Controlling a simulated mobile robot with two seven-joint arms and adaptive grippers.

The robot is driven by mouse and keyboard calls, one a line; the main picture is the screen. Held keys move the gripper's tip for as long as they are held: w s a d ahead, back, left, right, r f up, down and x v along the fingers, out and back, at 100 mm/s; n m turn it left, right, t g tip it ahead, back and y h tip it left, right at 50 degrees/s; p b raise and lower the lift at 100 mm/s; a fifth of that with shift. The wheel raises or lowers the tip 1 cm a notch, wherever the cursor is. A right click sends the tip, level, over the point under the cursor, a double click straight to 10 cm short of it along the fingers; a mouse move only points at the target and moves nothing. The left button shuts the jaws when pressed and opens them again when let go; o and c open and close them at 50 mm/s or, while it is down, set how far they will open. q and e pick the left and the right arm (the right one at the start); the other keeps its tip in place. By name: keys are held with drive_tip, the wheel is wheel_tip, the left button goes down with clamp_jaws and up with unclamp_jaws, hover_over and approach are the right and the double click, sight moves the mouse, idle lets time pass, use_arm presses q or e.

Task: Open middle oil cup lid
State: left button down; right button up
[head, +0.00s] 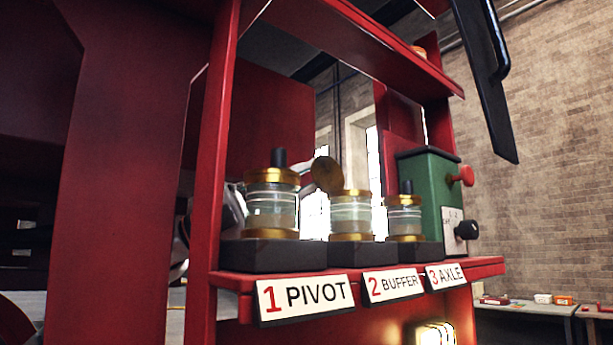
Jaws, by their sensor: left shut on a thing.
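The middle oil cup (351,214), a glass jar with brass bands above the "2 BUFFER" plate (393,286), has its round brass lid (327,174) tipped up at its left edge, so the cup is open. My left gripper (306,168) is mostly hidden behind the raised lid and the left cup. It is shut at the lid's far side; its fingertips and the lid's knob are hidden. My right gripper is not in view.
The pivot cup (271,208) and axle cup (405,218) stand on either side, lids closed with black knobs up. A green box (428,185) with red and black knobs stands right. A red post (217,150) and upper shelf (370,40) frame the cups.

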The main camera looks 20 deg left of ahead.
use_arm(q)
drive_tip(key=c, duration=2)
unclamp_jaws()
drive_tip(key=shift+c, duration=0.2)
drive_tip(key=v, duration=1.2)
